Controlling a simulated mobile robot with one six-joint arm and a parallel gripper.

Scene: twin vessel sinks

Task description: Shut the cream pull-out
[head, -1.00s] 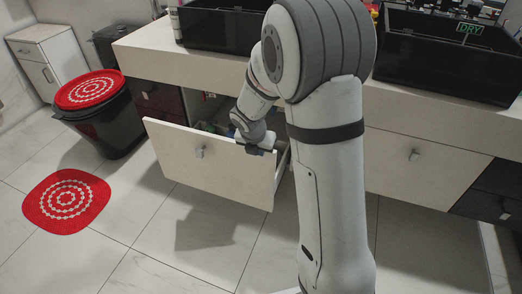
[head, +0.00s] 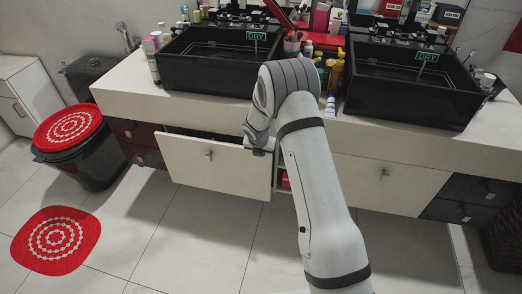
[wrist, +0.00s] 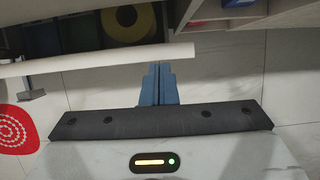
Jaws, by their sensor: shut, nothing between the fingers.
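The cream pull-out (head: 215,168) is a drawer under the left black sink and stands partly open, with a dark gap behind its front. In the wrist view its front panel (wrist: 100,62) crosses the picture, and its small metal handle (wrist: 32,94) shows at the left. My gripper (head: 262,148) is at the panel's upper right corner in the head view. In the wrist view my gripper's blue fingers (wrist: 158,72) are together and empty, with their tips at the panel's outer face near its right end. I cannot tell whether they touch it.
Inside the drawer lies a yellow roll (wrist: 130,24). A second cream front (head: 380,180) is flush to the right. A black bin with a red lid (head: 70,126) stands left, and a red mat (head: 55,240) lies on the floor. The floor before the drawer is clear.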

